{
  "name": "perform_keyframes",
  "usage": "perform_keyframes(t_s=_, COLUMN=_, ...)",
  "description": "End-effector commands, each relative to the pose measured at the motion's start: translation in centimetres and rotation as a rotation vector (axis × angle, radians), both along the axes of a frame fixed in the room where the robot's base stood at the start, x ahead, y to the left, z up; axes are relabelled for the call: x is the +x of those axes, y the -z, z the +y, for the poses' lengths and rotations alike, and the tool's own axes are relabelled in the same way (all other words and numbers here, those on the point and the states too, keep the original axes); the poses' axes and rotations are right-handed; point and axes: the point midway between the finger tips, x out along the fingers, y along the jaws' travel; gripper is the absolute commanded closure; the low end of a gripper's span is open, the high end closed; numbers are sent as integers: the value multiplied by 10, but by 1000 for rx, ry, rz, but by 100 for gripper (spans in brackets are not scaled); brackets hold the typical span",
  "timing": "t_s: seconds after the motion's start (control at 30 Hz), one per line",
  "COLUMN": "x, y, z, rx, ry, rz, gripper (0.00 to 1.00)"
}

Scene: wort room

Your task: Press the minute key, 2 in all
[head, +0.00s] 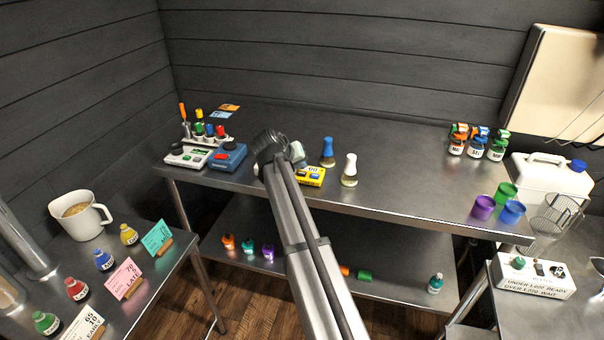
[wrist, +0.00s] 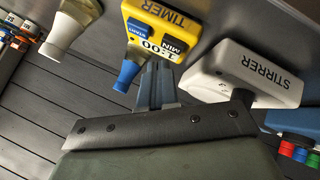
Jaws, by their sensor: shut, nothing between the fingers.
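The yellow timer (wrist: 165,18) is at the top of the wrist view, seen upside down. Its display appears to read 1:00, with a MIN label and a blue START key. In the head view the timer (head: 311,176) lies on the back bench, partly hidden by my arm. My gripper (wrist: 156,72) is shut and empty. Its fingertips are close to the timer's display edge in the picture; whether they touch it cannot be told. In the head view my arm hides the fingers.
A white stirrer (wrist: 245,75) stands right of the fingers in the wrist view. A blue-topped bottle (head: 328,152) and a white-topped bottle (head: 349,170) stand right of the timer. A blue device (head: 228,156) is to the left.

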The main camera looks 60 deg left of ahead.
Motion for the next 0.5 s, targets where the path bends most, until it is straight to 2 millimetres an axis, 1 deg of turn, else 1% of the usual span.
perform_keyframes(t_s=0.33, x=0, y=-2, z=0, rx=1, ry=-1, rz=0, gripper=100)
perform_keyframes(t_s=0.5, x=0, y=-11, z=1, rx=2, ry=0, rz=-1, gripper=100)
